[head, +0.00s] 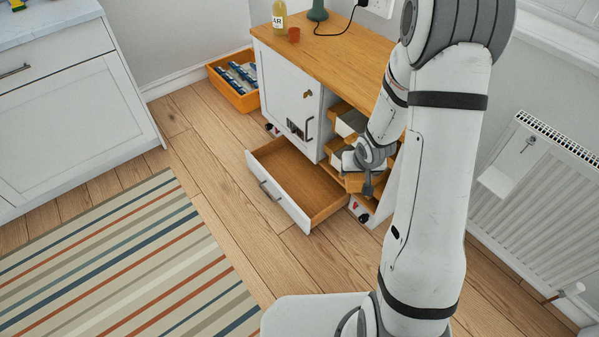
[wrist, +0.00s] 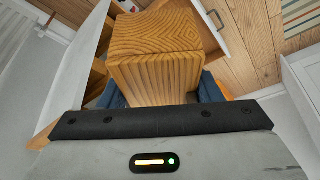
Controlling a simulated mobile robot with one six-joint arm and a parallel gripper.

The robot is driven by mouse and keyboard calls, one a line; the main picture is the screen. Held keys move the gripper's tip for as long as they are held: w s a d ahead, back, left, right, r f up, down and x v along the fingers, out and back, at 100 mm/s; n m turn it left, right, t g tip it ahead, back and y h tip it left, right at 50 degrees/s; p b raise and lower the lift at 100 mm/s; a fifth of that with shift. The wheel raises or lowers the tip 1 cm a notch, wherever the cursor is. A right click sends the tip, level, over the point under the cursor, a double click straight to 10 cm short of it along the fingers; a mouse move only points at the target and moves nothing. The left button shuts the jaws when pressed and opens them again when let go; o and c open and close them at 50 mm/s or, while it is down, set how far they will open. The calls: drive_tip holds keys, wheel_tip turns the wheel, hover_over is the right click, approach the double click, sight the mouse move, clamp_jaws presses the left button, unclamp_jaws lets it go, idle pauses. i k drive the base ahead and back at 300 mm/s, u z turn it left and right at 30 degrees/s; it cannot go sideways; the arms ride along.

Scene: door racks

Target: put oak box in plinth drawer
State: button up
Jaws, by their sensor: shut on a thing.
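The plinth drawer (head: 305,178) is pulled out at the foot of the white cabinet in the head view, and its visible wooden floor is bare. My gripper (head: 366,176) is just right of the drawer, in front of the open shelves. It is shut on the oak box (wrist: 158,60), which fills the middle of the wrist view between blue finger pads. The box shows bold wood grain. In the head view the gripper and arm partly hide it, and its outline is hard to separate from the wooden shelves behind.
The white cabinet (head: 286,85) has a closed door above the drawer and a wooden top with a bottle (head: 279,20). An orange crate (head: 236,92) stands on the floor to its left. A striped rug (head: 130,265) lies in front. A radiator (head: 545,190) is at right.

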sight(305, 186)
drive_tip(key=i, duration=0.7)
drive_tip(key=u, duration=0.15)
drive_tip(key=k, duration=0.9)
drive_tip(key=z, duration=0.2)
drive_tip(key=i, duration=1.4)
drive_tip(key=u, duration=0.05)
